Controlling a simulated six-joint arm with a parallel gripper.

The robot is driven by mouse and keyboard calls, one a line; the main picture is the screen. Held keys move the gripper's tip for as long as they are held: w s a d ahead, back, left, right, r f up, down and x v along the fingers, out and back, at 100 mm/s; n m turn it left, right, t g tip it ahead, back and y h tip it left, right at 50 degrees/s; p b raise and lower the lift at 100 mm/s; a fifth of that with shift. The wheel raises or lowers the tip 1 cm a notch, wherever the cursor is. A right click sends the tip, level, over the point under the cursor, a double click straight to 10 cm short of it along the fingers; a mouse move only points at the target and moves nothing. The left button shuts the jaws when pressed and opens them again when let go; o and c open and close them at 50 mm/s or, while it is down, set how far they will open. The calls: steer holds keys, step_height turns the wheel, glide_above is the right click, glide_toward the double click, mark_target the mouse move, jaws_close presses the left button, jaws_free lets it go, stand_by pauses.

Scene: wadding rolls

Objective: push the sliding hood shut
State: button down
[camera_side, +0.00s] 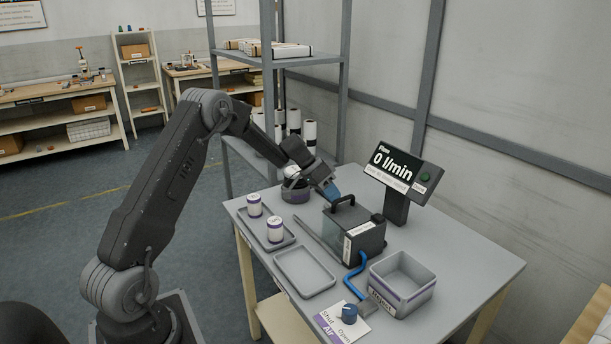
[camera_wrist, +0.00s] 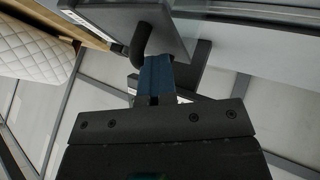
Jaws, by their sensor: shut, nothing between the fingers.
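The sliding hood (camera_side: 352,222) is a dark, see-through box with a black handle (camera_side: 341,202) on top. It stands on the grey table, on a fixture with a pale rail (camera_side: 318,240) running to its left. My gripper (camera_side: 331,191) has blue fingers, which are shut and empty, at the back left end of the handle. In the wrist view the blue fingers (camera_wrist: 157,78) are right beside the curved black handle (camera_wrist: 139,45), with the hood's grey panel (camera_wrist: 165,15) beyond. I cannot tell whether they touch the handle.
A display (camera_side: 395,171) reading 0 l/min stands behind the hood. A blue hose (camera_side: 358,272) and a grey bin (camera_side: 402,283) are in front. An empty tray (camera_side: 304,272) and a tray (camera_side: 259,232) with two white rolls are left. A blue Shut/Open air knob (camera_side: 348,313) sits at the front.

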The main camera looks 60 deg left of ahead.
steer(key=shift+d+f, duration=0.1)
steer(key=shift+d, duration=0.2)
steer(key=s+a+r, duration=0.4)
steer(key=a+r, duration=0.3)
steer(key=a, duration=0.2)
steer(key=s+d+r+g+y, duration=0.1)
steer(key=s+d+r+y, duration=0.1)
steer(key=s+d+r, duration=0.6)
steer(key=s+d+r+g+y, duration=0.1)
steer(key=s+d+r, duration=0.25)
steer(key=d, duration=0.95)
steer(key=s+d+y, duration=0.1)
steer(key=s+d, duration=0.2)
steer(key=s, duration=0.3)
steer(key=s+d+f+n+t+y, duration=0.1)
steer(key=s+d, duration=0.2)
steer(key=s, duration=0.2)
steer(key=s+d+t+y, duration=0.1)
steer(key=s+d, duration=0.2)
steer(key=s, duration=0.3)
steer(key=shift+s+f, duration=0.3)
